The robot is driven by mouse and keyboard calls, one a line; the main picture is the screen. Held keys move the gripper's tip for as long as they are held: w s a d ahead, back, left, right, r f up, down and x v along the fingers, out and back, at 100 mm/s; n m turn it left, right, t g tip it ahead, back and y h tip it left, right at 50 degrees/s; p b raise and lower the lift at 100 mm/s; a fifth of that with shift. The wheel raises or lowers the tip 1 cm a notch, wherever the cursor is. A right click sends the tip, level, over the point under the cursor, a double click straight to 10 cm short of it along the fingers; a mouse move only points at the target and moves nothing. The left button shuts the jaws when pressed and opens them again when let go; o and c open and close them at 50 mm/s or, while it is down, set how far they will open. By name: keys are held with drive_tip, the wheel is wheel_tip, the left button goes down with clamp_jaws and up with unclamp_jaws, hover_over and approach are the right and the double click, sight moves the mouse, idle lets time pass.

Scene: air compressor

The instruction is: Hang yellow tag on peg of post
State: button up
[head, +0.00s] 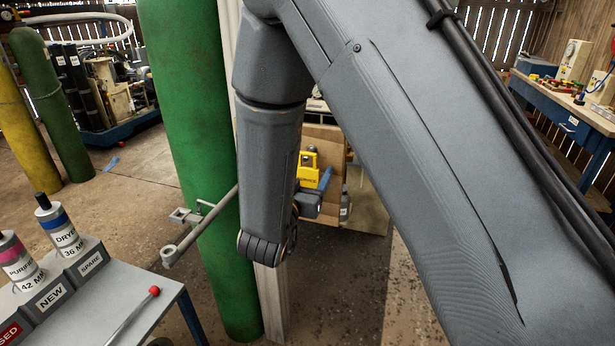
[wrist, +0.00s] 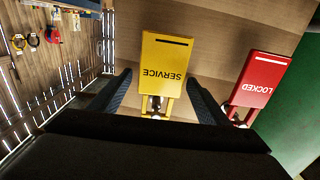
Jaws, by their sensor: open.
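The yellow tag (wrist: 163,60), marked SERVICE, appears upside down in the wrist view against a brown board (wrist: 215,25). My gripper (wrist: 158,82) is open, with one dark finger on each side of the tag. I cannot tell whether either finger touches it. In the head view the yellow tag (head: 308,172) shows beyond my arm, beside my gripper (head: 320,184), which is partly hidden. A pale upright post (head: 272,305) is partly hidden by my arm. A grey rod with a bracket (head: 200,228) sticks out to its left; I cannot tell whether it is the peg.
A red LOCKED tag (wrist: 258,80) is right of the yellow tag in the wrist view. A large green column (head: 190,130) stands left of my arm. A grey bench (head: 95,290) with labelled canisters and a red-knobbed lever is front left. A blue workbench (head: 565,115) stands at right.

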drive_tip(key=shift+c, duration=0.4)
drive_tip(key=c, duration=1.1)
drive_tip(key=shift+o, duration=0.2)
drive_tip(key=shift+r+b, duration=0.45)
drive_tip(key=shift+r, duration=0.3)
drive_tip(key=b+v, duration=0.4)
drive_tip(key=v, duration=1.4)
